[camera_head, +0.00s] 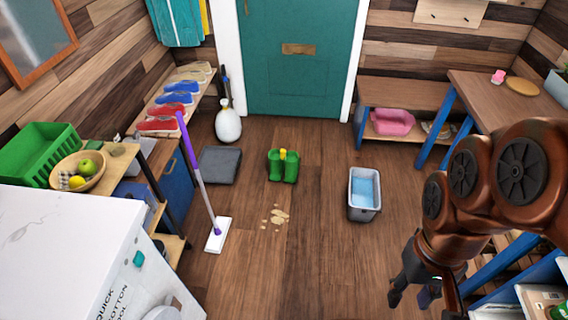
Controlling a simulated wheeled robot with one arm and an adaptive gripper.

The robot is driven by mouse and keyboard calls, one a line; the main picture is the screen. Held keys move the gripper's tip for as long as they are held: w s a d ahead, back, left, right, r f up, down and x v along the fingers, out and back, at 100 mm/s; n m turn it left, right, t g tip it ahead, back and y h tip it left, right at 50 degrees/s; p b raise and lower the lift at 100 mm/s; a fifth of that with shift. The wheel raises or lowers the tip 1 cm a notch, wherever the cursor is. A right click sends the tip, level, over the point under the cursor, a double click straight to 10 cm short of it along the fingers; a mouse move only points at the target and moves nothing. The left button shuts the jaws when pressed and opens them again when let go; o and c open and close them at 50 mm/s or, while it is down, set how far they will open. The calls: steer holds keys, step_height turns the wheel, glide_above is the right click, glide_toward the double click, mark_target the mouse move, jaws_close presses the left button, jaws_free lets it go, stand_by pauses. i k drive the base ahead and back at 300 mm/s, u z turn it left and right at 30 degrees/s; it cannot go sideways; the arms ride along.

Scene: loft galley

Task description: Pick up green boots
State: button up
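The green boots (283,166) stand upright side by side on the wooden floor, in front of the teal door. A small yellow patch shows at their top. My gripper (410,293) hangs at the lower right below my copper arm, well to the right of the boots and nearer to me. Its dark fingers look spread apart, with nothing seen between them. The boots are in full view and nothing touches them.
A grey bin (364,193) with blue inside stands right of the boots. A purple-handled mop (199,178) leans at the left, near a dark mat (220,164). Beige spots (275,216) mark the floor.

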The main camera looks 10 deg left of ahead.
mark_target(278, 159)
steer(key=u, duration=0.15)
steer(key=i, duration=0.3)
steer(key=u, duration=0.8)
steer(key=i, duration=2.15)
steer(key=z, duration=0.2)
